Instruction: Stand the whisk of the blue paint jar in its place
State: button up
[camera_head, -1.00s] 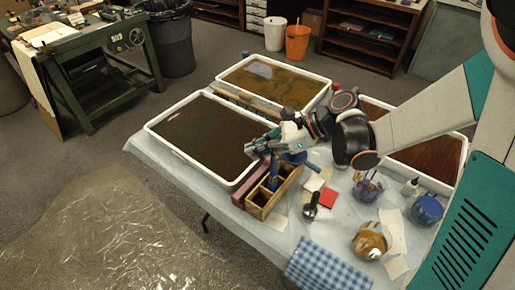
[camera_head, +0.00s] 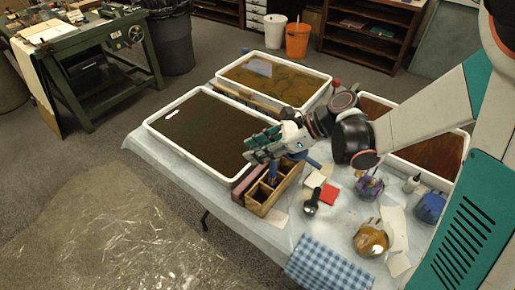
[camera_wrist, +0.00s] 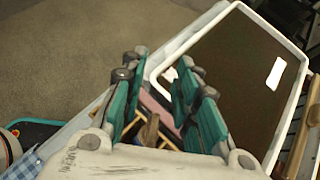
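A long wooden caddy with compartments (camera_head: 262,208) stands at the table's near edge. A blue upright piece, apparently the whisk (camera_head: 272,173), stands in the caddy just below my gripper (camera_head: 262,153); its lower end is hidden by the caddy walls. In the wrist view my gripper (camera_wrist: 160,98) has its teal fingers spread wide apart. A brown stick-like end (camera_wrist: 151,130) shows between them, with clear gaps to the fingers. A blue jar (camera_head: 428,208) stands at the table's right. Another blue object (camera_head: 298,158), of unclear kind, lies behind the caddy, partly covered by my gripper.
A dark-filled white tray (camera_head: 152,127) lies left of the caddy, a brown-filled one (camera_head: 328,86) beyond. A purple jar (camera_head: 368,187), a glass bowl of orange-brown paint (camera_head: 370,240), a red card (camera_head: 329,194), a dark-headed tool (camera_head: 311,207) and a checked cloth (camera_head: 325,266) are right.

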jog(key=shift+d, duration=0.1)
jog(key=s+d+r+n+t+h+p, duration=0.25)
jog(key=d+r+n+h, duration=0.2)
jog(key=d+r, duration=0.55)
jog(key=s+d+f+n+t+h+b, duration=0.1)
jog(key=s+d+n+t+h, duration=0.3)
jog(key=n, duration=1)
jog(key=s+d+h+b, duration=0.1)
jog(key=s+d+h, duration=0.1)
jog(key=s+d, duration=0.2)
jog(key=shift+s+d+f+h, duration=0.2)
jog(key=shift+s+d+h, duration=0.15)
jog(key=shift+s, duration=1)
